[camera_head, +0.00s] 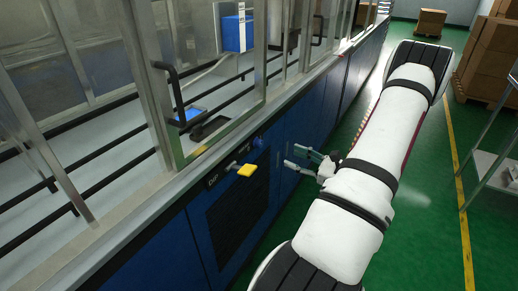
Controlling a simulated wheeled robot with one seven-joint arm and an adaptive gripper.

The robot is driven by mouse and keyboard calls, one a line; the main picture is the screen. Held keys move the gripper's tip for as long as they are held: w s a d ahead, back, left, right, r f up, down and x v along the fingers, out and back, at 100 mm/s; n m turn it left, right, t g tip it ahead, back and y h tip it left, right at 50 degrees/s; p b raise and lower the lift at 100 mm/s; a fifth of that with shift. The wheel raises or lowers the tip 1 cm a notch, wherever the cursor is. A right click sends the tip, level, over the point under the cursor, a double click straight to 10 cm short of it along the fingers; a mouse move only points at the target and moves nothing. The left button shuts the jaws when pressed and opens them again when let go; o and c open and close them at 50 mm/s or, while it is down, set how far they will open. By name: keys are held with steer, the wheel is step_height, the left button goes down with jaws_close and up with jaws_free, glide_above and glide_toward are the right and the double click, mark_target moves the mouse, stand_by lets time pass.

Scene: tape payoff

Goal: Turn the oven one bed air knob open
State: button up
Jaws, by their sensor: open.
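The blue cabinet front below the counter carries two controls. One is a yellow handle (246,170) on a short stem, sticking out beside a small label. The other is a small round blue knob (257,142), further along, with a label to its left. The labels are too small to read surely, so I cannot tell which control is the bed air knob. My gripper (295,157) is open and empty. Its fingers point left toward the cabinet front, to the right of both controls and apart from them.
A dark vented grille (238,218) sits below the controls. A framed glass enclosure with a black door handle (173,88) stands above the counter. Green floor (425,220) is clear at right, with a yellow line. Stacked boxes (490,50) and a metal rack (497,165) stand further right.

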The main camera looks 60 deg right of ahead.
mark_target(262, 145)
steer(key=w, duration=1.2)
steer(key=shift+w+a+b, duration=0.2)
steer(key=shift+b, duration=0.15)
jaws_close()
